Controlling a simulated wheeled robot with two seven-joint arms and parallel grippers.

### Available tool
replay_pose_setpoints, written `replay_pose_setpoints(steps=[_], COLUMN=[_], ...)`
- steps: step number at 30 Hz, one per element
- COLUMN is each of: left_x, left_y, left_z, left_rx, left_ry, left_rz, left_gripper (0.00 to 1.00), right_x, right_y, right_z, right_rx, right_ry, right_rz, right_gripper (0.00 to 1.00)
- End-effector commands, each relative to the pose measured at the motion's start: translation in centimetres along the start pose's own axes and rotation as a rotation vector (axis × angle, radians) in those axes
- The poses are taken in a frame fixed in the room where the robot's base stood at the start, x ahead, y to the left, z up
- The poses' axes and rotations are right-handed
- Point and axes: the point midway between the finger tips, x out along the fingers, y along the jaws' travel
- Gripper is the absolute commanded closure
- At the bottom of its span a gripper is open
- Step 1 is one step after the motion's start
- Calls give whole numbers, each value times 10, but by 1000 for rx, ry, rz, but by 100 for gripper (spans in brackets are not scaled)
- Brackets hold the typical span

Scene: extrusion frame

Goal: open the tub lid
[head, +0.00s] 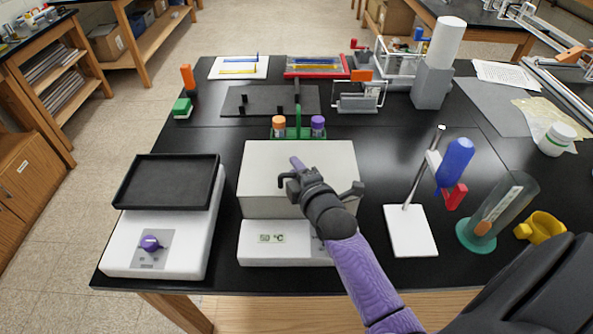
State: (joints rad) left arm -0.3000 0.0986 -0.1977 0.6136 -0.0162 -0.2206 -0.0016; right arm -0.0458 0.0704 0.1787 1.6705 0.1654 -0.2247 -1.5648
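The tub (262,207) is a grey box on a white base unit (262,257), whose display reads about 50 °C. Its flat pale lid (265,165) lies level over the top and looks closed. My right gripper (297,182), dark grey on a purple arm, reaches in from the lower right. It is over the middle of the lid and hides part of it and of the tub's front. A small purple piece (297,163) shows at its tip. Whether the fingers touch the lid, or are open or shut, is unclear. My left gripper is out of view.
Left of the tub is a white device with a black tray (168,181) and purple knob. Right are a stand with a blue part (455,163) and a clear cylinder on a green base (478,232). A tube rack (299,132) stands just behind.

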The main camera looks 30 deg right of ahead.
Motion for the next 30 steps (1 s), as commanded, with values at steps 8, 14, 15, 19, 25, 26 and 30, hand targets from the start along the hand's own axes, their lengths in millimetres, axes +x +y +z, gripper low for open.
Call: replay_pose_setpoints(steps=[8,14,15,19,25,26,30], left_x=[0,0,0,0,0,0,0], left_y=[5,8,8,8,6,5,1], left_z=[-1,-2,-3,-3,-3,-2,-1], left_rx=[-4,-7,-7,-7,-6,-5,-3], left_ry=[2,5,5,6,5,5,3], left_rz=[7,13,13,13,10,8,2], left_gripper=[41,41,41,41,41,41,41], right_x=[1,1,1,1,1,1,1], right_y=[0,0,0,0,0,0,0], right_z=[0,0,0,0,0,0,0], right_rx=[0,0,0,0,0,0,0], right_ry=[0,0,0,0,0,0,0], right_rz=[0,0,0,0,-1,-1,-1], right_gripper=[74,100,100,100,100,100,100])
